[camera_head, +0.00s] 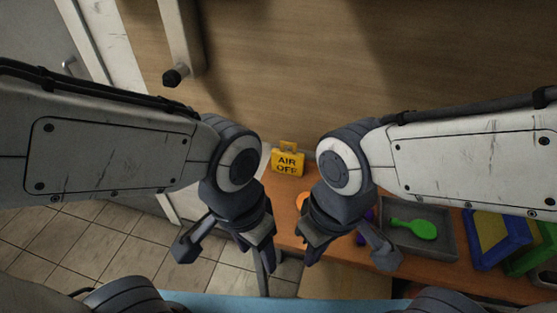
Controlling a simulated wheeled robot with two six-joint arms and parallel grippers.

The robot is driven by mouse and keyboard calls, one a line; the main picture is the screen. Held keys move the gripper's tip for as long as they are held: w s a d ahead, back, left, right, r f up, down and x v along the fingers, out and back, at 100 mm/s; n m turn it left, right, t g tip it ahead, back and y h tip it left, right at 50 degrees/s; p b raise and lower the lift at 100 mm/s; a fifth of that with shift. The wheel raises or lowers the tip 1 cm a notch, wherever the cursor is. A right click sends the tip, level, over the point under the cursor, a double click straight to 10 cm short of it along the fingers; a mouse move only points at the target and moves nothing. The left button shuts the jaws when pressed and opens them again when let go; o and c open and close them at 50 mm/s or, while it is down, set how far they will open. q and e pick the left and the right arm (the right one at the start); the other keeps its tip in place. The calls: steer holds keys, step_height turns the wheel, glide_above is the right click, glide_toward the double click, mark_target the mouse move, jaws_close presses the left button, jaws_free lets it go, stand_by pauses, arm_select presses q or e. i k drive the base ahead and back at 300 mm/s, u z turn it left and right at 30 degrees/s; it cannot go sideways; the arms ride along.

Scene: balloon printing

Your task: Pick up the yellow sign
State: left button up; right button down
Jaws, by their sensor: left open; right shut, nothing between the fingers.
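The yellow sign (288,162) stands on the wooden table near the back wall, in the gap between my two arms. It reads "AIR OFF" and has a small handle part on top. My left gripper (268,262) points down at the table's left front, nearer to me than the sign and apart from it. It is open and empty. My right gripper (310,257) also points down, to the right of and nearer than the sign. It is shut with nothing held. My forearms and wrists hide parts of the table.
A grey tray (447,248) holds a green balloon-shaped item (414,229). Blue-and-yellow (492,236) and green (530,262) frames lie at the right. Orange (302,201) and purple (361,239) items show partly behind my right wrist. Tiled floor (105,245) lies left of the table.

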mark_target(287, 162)
steer(key=z, duration=0.05)
steer(key=k, duration=1.1)
steer(key=u, duration=0.75)
steer(key=i, duration=1.45)
steer(key=z, duration=0.85)
steer(key=i, duration=0.3)
steer(key=z, duration=0.3)
